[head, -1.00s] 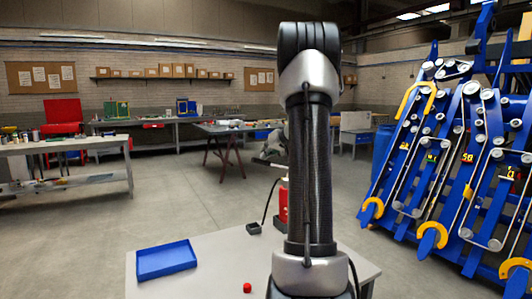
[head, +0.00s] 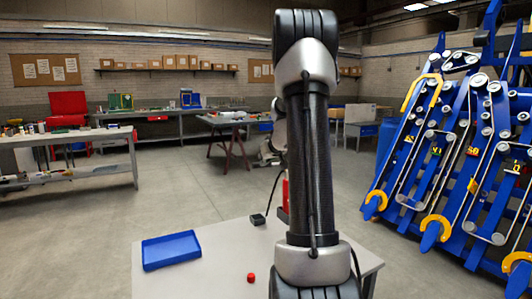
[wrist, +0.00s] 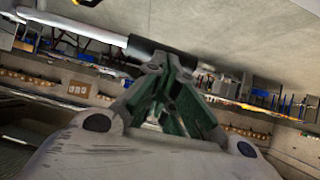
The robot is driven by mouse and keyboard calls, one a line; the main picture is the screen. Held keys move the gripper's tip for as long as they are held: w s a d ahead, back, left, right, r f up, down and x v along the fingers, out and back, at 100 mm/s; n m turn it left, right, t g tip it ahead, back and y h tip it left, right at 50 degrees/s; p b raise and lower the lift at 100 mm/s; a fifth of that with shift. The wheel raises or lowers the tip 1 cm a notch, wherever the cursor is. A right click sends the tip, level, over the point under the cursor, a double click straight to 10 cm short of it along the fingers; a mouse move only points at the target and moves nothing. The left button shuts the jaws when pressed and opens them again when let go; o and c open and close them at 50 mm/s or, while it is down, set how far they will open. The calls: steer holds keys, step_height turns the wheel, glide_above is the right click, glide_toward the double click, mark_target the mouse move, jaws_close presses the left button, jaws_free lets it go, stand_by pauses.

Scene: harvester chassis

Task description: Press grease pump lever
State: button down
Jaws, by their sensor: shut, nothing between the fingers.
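My gripper (wrist: 168,72) shows in the wrist view with its green-lined fingers together and nothing between them. A pale rod with a black end (wrist: 160,52), which looks like the grease pump lever, lies across the picture at the fingertips. I cannot tell whether they touch. In the head view a red upright body (head: 284,196), probably the grease pump, stands on the grey table (head: 215,285), mostly hidden behind my arm. My gripper and the lever cannot be made out there.
A blue tray (head: 171,251), a small red cap (head: 251,278) and a black block with a cable (head: 258,219) are on the table. The blue harvester chassis (head: 470,150) stands at the right. Workbenches (head: 70,138) line the left and back. Open floor lies between.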

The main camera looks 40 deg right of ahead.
steer(key=shift+a+f, duration=0.2)
steer(key=shift+f, duration=1.5)
steer(key=w+r+v, duration=0.1)
steer(key=r+v, duration=0.1)
steer(key=v, duration=1)
steer(key=shift+r, duration=0.45)
steer(key=shift+a, duration=0.1)
stand_by(0.8)
